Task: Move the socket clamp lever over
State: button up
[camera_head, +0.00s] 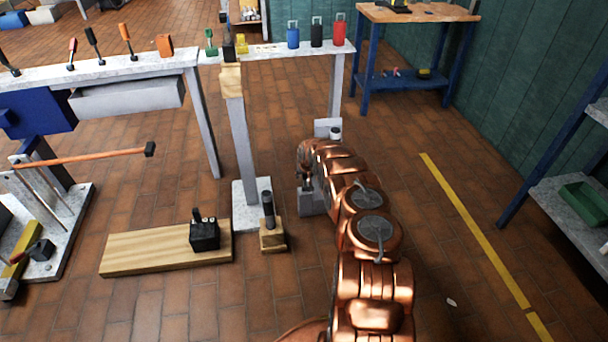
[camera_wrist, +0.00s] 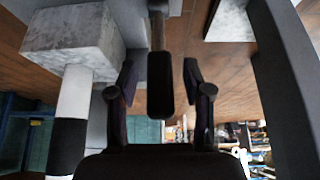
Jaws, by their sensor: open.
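In the wrist view a dark, round-ended bar, seemingly the clamp lever (camera_wrist: 160,90), runs down from the top edge between the fingers of my gripper (camera_wrist: 160,78). The fingers are open, one on each side, with a gap to the lever on both sides. A post with white and black bands (camera_wrist: 74,110) and a pale mottled block (camera_wrist: 75,35) stand left of them. In the head view my copper arm reaches to a grey fitting (camera_head: 312,203); my gripper and the lever cannot be made out clearly there. A pale plate (camera_head: 328,125) shows just beyond the arm.
In the head view a post (camera_head: 240,140) on a pale base stands left of my arm, by a wooden block with a dark peg (camera_head: 272,236) and a plank (camera_head: 150,248). A bench (camera_head: 140,66) with tools is behind. Floor right of my arm is mostly clear.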

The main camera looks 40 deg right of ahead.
jog(key=shift+r, duration=0.1)
jog(key=shift+s+r, duration=0.1)
jog(key=shift+r, duration=0.25)
jog(key=v, duration=1.1)
jog(key=shift+s, duration=0.2)
dwell(0.7)
